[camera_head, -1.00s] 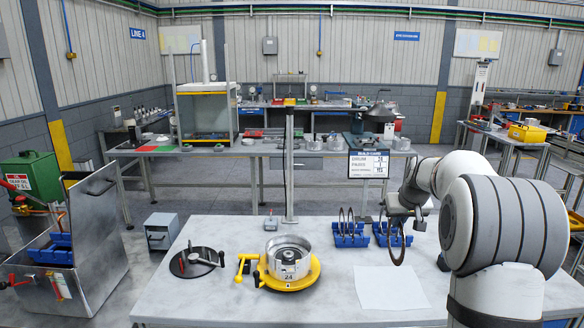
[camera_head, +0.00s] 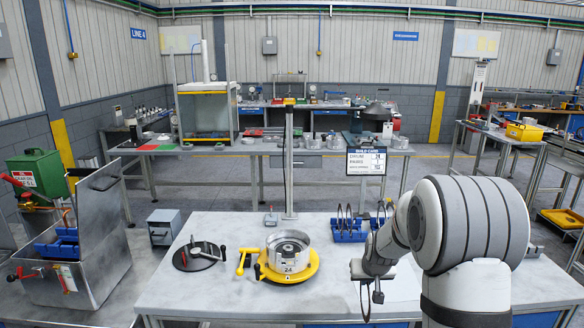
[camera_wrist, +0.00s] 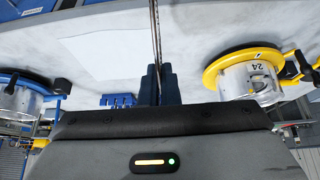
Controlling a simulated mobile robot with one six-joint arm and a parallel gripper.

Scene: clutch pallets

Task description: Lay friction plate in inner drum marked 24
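My gripper (camera_head: 376,291) is over the front right of the white table. In the wrist view its dark fingers (camera_wrist: 159,85) are shut on a thin friction plate (camera_wrist: 155,32), seen edge-on. In the head view this plate (camera_head: 363,305) hangs upright below the fingers, partly hidden. The silver inner drum marked 24 (camera_head: 290,262) sits in a yellow ring-shaped base (camera_head: 305,276) with a yellow handle, left of my gripper. The drum (camera_wrist: 247,82) is to the right of the fingers in the wrist view, apart from the plate.
A black disc with handles (camera_head: 198,263) lies at left. A white sheet (camera_wrist: 95,48) lies near my gripper. The wrist view shows another silver drum (camera_wrist: 22,102) with a blue base.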

